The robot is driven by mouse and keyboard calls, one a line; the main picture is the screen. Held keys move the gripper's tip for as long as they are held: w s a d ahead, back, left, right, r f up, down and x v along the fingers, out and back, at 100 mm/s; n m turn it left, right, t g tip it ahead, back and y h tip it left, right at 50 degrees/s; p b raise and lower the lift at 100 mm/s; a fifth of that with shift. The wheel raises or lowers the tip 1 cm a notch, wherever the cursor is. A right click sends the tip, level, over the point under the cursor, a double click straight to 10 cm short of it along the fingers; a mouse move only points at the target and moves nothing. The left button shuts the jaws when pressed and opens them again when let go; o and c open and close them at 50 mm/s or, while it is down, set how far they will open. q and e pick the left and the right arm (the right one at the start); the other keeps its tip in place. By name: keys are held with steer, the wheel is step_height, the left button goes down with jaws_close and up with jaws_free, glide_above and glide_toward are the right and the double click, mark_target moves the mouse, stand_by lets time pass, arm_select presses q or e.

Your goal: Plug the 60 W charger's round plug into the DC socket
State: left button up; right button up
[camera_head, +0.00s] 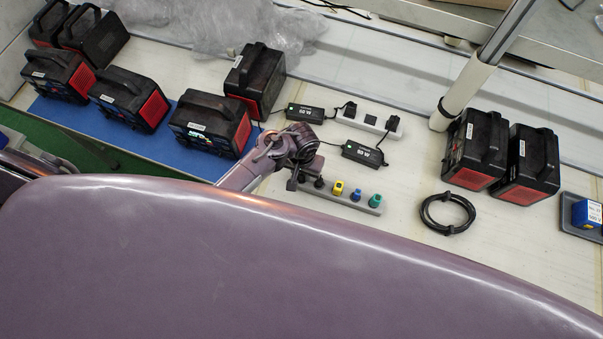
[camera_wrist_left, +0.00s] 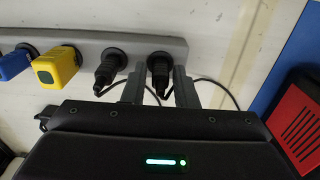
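A grey holder strip (camera_head: 310,187) carries a row of plugs; in the wrist view (camera_wrist_left: 215,47) it holds two black round plugs beside a yellow and a blue one. My left gripper (camera_head: 302,150) is at the strip's left end. In the wrist view its fingers (camera_wrist_left: 160,88) stand on either side of the end black plug (camera_wrist_left: 160,68), which still sits in the strip; a narrow gap shows beside it. Two black chargers, one farther back (camera_head: 305,113) and one nearer (camera_head: 362,154), have labels too small to read surely. No DC socket is clearly discernible. My right gripper is not visible.
Power stations stand on a blue mat (camera_head: 165,140) at left, including one near my gripper (camera_head: 210,122). More stand at right (camera_head: 476,150). A white power strip (camera_head: 370,119), a coiled black cable (camera_head: 447,213) and a post (camera_head: 462,95) occupy the bench.

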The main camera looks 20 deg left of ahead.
arm_select(q)
jaws_close()
steer(key=shift+r, duration=0.1)
steer(key=shift+r+p, duration=1.05)
steer(key=shift+r, duration=1.85)
steer(key=shift+f, duration=0.1)
